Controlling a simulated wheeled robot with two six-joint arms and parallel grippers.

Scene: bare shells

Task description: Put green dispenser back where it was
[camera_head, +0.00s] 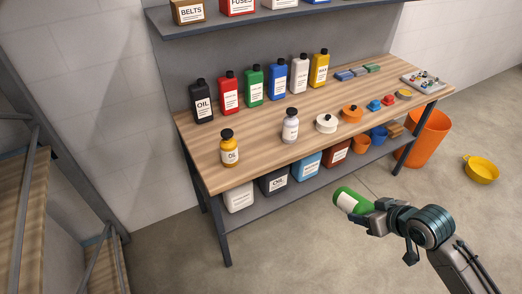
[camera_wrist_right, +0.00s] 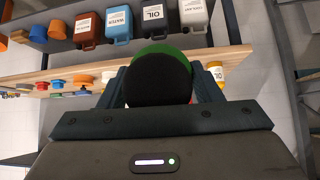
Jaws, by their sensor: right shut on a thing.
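The green dispenser (camera_head: 346,200) has a white label and is tilted onto its side. My right gripper (camera_head: 372,215) is shut on it, holding it in the air in front of the workbench (camera_head: 255,161). In the right wrist view, its dark round cap (camera_wrist_right: 158,80) and green shoulder sit between the fingers (camera_wrist_right: 160,92). On the bench top stand a yellow dispenser (camera_head: 229,150) and a pale lavender-white dispenser (camera_head: 290,128), with bare wood between them. My left gripper is not in view.
A back row of bottles includes a green one (camera_head: 254,87). White (camera_head: 326,124) and orange (camera_head: 352,113) round containers stand right of the pale dispenser. An orange bin (camera_head: 424,138) and yellow bowl (camera_head: 481,169) are on the floor.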

